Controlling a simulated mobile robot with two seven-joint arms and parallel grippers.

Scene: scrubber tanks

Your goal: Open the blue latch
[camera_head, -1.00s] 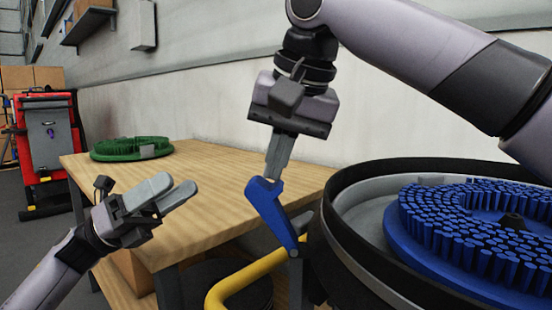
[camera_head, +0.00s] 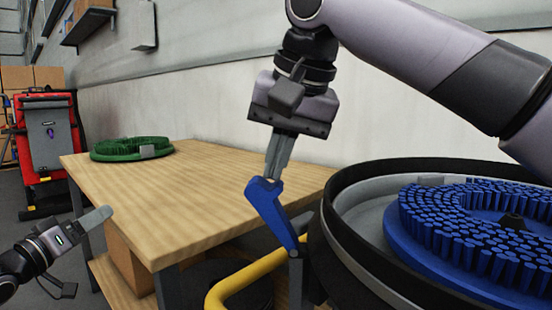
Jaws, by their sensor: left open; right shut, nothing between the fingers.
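The blue latch (camera_head: 272,210) stands tilted in the middle of the head view, beside the left rim of the round tank (camera_head: 345,240). Its lower end meets a grey joint near a yellow bar. My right gripper (camera_head: 274,172) points down with its fingers together, and its tips are at the latch's upper end. Whether they touch it is hard to tell. My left gripper (camera_head: 98,218) is at the lower left, well away from the latch, in front of the table's left side. It looks empty, and its fingers overlap in this view.
A wooden table (camera_head: 200,195) stands behind the latch, with a green round brush (camera_head: 130,149) on it. A blue bristle brush (camera_head: 470,225) lies in the tank. A yellow bar (camera_head: 245,279) curves below the latch. A red cart (camera_head: 45,140) stands at the far left.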

